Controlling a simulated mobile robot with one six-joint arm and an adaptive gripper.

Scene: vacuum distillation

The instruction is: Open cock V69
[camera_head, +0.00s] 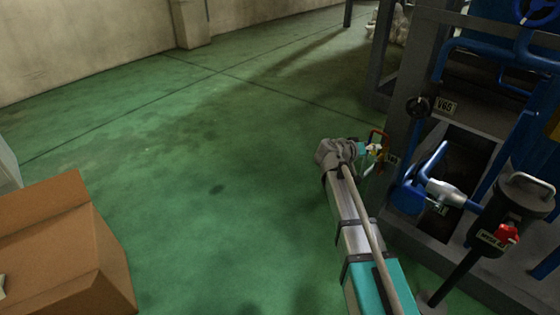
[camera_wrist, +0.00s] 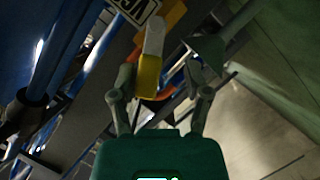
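My gripper (camera_head: 371,153) is at the left side of the grey rig frame. In the wrist view my gripper (camera_wrist: 160,92) has its two fingers spread apart. A lever with a white shaft and yellow end (camera_wrist: 149,78) shows between the fingers, with gaps on both sides. I cannot tell how deep between them it lies. A label plate (camera_wrist: 135,8) is cut off at the top; its number is unclear. In the head view, a plate that reads like V65 or V69 (camera_head: 445,105) is beside a black round knob (camera_head: 418,106). A smaller plate (camera_head: 393,160) beside my gripper is unreadable.
A red-orange bent bar (camera_head: 378,137) is close to my gripper. Blue pipes (camera_head: 435,163) and a black device with a red knob (camera_head: 507,234) are at the right. A cardboard box (camera_head: 65,245) stands at lower left. The green floor (camera_head: 210,150) between is clear.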

